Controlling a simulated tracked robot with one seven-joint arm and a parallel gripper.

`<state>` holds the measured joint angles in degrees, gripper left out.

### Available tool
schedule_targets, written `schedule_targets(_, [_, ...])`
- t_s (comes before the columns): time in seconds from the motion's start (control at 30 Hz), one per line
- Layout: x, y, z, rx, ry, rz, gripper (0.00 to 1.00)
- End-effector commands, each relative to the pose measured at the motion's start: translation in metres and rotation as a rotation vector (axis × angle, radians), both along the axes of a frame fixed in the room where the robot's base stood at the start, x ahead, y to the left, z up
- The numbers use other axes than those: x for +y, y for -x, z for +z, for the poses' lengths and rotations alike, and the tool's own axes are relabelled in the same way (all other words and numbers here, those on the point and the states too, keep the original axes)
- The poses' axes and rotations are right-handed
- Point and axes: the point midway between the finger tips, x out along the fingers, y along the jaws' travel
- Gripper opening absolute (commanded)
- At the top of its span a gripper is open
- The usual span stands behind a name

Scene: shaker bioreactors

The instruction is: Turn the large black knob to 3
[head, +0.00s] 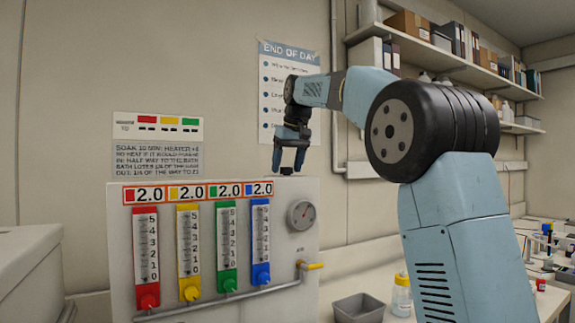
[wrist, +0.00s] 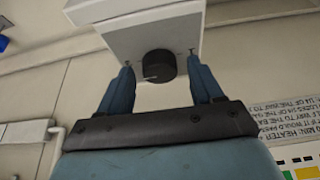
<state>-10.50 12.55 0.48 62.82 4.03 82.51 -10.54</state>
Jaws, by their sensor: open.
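The large black knob (wrist: 158,66) sits on a white face in the wrist view, with a pale pointer mark toward its left side. In the head view a small dark piece of it (head: 287,170) shows at the top edge of the white panel (head: 300,268). My gripper (head: 289,168) points down just above that edge. In the wrist view my gripper (wrist: 161,74) is open, with one blue finger on either side of the knob. I cannot tell whether the fingers touch it. No scale numbers around the knob are legible.
The panel carries red (head: 146,258), yellow (head: 188,252), green (head: 226,248) and blue (head: 261,243) flow tubes, each under a 2.0 label. A grey bin (head: 358,308) stands beyond.

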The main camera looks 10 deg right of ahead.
Motion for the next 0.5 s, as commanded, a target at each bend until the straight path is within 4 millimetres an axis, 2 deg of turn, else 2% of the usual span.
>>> schedule_targets(0.27, [-0.001,0.003,0.008,-0.001,0.000,0.000,0.66])
schedule_targets(0.5, [-0.007,0.017,0.046,-0.003,-0.001,0.001,0.66])
